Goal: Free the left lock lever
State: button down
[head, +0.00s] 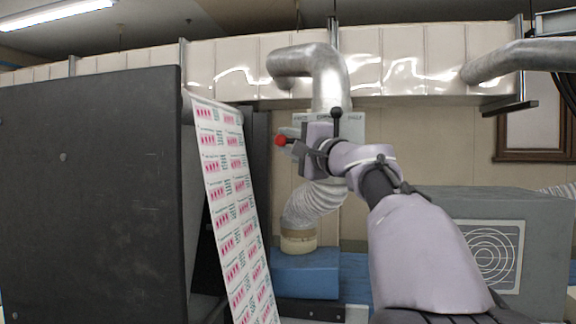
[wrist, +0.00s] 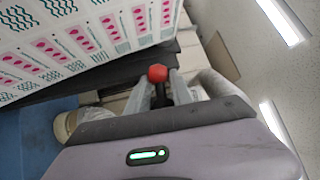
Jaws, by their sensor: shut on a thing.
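The lever, a dark shaft with a red knob (head: 281,140), shows just left of my gripper (head: 294,145) in the head view. In the wrist view the red knob (wrist: 157,73) stands between the grey fingers of my gripper (wrist: 160,90), with its dark shaft running down between them. My gripper is shut on the lever. The lever's pivot and the lock it belongs to are hidden, so I cannot tell its position.
A printed web (head: 230,195) hangs down left of my gripper, beside a large dark panel (head: 90,190). A silver duct (head: 325,75) and a ribbed hose (head: 315,200) are close behind. A grey cabinet (head: 545,230) stands at the right.

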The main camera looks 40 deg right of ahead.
jog(key=m+t+h+b, duration=0.1)
jog(key=m+b, duration=0.1)
jog(key=b, duration=0.2)
jog(key=m+t+h+b, duration=0.1)
jog(key=m+b, duration=0.1)
jog(key=b, duration=0.1)
jog(key=shift+s+d+r+m+t+h+b, duration=0.1)
jog(key=shift+r+m+t+h+b, duration=0.05)
jog(key=shift+m+t+h+b, duration=0.2)
jog(key=m+h+b, duration=0.2)
jog(key=r+m+t+h+b, duration=0.1)
jog(key=m+b, duration=0.1)
jog(key=shift+s+d+r+m+h, duration=0.2)
jog(key=shift+m+h, duration=0.05)
jog(key=shift+h, duration=0.1)
jog(key=shift+b, duration=0.3)
jog(key=shift+s+r+m, duration=0.1)
jog(key=shift+r+m, duration=0.1)
jog(key=shift+m, duration=0.2)
jog(key=c, duration=1.2)
grip_release()
